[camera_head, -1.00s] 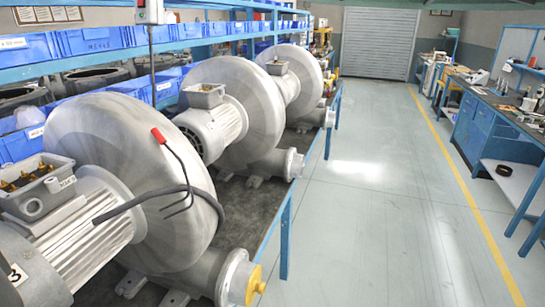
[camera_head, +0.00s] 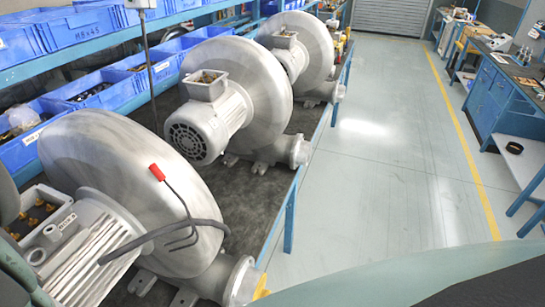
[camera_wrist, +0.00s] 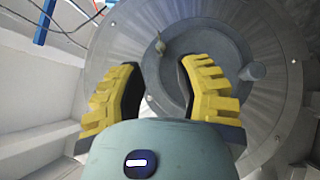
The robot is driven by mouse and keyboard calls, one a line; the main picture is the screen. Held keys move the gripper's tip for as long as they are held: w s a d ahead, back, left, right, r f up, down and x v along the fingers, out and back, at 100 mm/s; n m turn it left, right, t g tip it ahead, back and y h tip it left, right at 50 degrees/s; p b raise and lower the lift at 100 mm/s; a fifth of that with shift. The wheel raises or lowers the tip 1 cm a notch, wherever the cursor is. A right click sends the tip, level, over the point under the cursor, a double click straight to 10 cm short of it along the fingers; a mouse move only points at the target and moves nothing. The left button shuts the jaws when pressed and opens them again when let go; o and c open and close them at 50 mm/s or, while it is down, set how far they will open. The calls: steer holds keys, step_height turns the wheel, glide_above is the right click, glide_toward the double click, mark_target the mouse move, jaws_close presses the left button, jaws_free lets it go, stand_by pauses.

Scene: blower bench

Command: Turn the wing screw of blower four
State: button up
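In the wrist view a round grey metal blower face (camera_wrist: 275,110) with a darker inner disc fills the picture. The small piece appears just beyond and between the fingertips; I cannot tell the distance. No number shows on this blower. The gripper is not visible in the head view.
In the head view several grey blowers, including a near one (camera_head: 110,165) and a middle one (camera_head: 255,85), stand on the dark bench (camera_head: 243,200). A red-tipped cable (camera_head: 157,172) hangs by the near one. Blue bins (camera_head: 75,28) line the left. The floor (camera_head: 380,180) is clear.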

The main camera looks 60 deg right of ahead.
steer(key=b+x, duration=0.1)
steer(key=x, duration=0.6)
steer(key=shift+a, duration=0.2)
steer(key=shift+c, duration=0.2)
jaws_close()
